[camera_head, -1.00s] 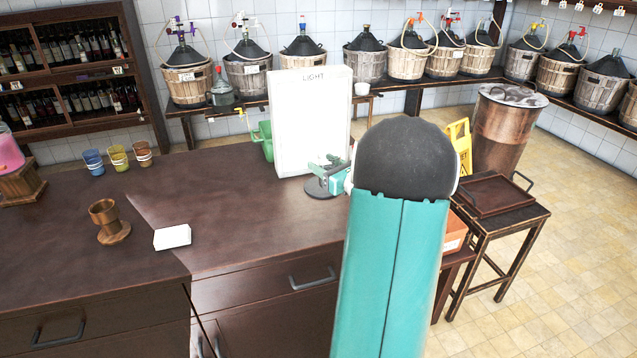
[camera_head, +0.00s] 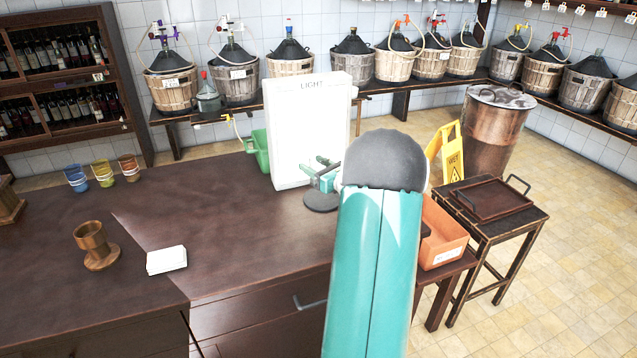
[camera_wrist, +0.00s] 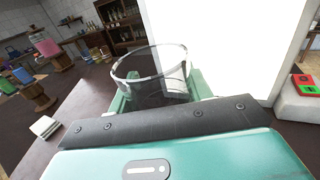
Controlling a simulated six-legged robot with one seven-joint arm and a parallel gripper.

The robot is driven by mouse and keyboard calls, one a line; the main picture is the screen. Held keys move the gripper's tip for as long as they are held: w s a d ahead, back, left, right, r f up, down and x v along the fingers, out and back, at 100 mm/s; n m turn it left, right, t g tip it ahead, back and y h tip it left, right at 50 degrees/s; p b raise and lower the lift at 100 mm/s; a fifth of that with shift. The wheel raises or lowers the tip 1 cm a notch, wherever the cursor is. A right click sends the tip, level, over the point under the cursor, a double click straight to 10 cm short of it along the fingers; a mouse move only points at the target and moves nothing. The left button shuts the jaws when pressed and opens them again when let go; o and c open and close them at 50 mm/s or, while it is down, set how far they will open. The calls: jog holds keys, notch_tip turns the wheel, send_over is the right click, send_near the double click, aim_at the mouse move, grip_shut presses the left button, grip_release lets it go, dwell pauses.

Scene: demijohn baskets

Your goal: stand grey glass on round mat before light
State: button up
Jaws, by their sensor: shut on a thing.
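The grey glass (camera_wrist: 150,78) is clear and smoky, with its round rim facing the wrist camera. My gripper (camera_wrist: 158,100) is shut on it, a green finger on either side. In the head view my gripper (camera_head: 322,174) is over the round mat (camera_head: 321,203), a dark disc on the counter. The glass cannot be made out clearly there, and its base is hidden in the wrist view, so I cannot tell whether it touches the mat. The white light panel (camera_head: 309,125), marked LIGHT, stands upright just behind the mat.
An orange crate (camera_head: 445,238) is to the right. The counter's middle is clear.

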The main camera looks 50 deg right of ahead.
jog(key=w+d+f, duration=0.1)
jog(key=d+f, duration=0.1)
jog(key=w+d+f, duration=0.1)
jog(key=d+f, duration=0.1)
jog(key=w+d+f, duration=0.1)
jog(key=d+f, duration=0.1)
jog(key=f, duration=0.1)
jog(key=shift+w+d, duration=0.2)
jog(key=shift+w, duration=0.15)
jog(key=shift+d+f, duration=0.15)
jog(key=shift+f, duration=1.45)
jog(key=shift+w+f, duration=0.1)
jog(key=o, duration=1.1)
jog(key=shift+f, duration=0.1)
